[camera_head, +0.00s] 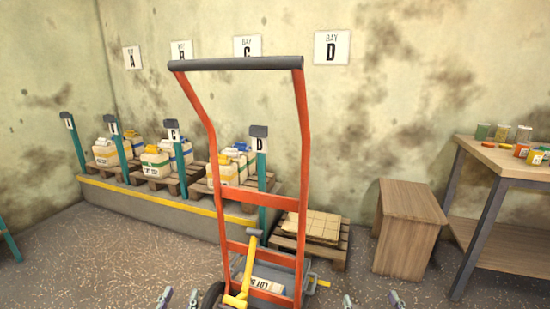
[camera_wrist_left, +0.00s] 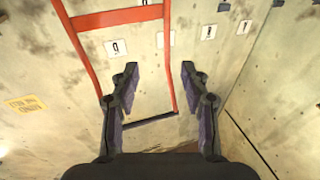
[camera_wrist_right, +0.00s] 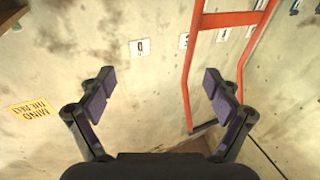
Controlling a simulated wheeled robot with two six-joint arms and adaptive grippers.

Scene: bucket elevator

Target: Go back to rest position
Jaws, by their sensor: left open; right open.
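My left gripper (camera_head: 178,297) shows at the bottom edge of the head view, left of the hand truck, with only its fingertips in sight. My right gripper (camera_head: 371,300) shows at the bottom edge, right of the hand truck. In the left wrist view the left gripper (camera_wrist_left: 158,85) has its fingers apart with nothing between them but the background. In the right wrist view the right gripper (camera_wrist_right: 158,85) is also spread and empty. Neither gripper appears to touch anything.
A red hand truck (camera_head: 303,130) with a dark top handle stands close in front of me. Behind it are a concrete ledge (camera_head: 150,202) with jugs on pallets, a pallet with cartons (camera_head: 312,227), a wooden box (camera_head: 406,228) and a workbench (camera_head: 508,160) at the right.

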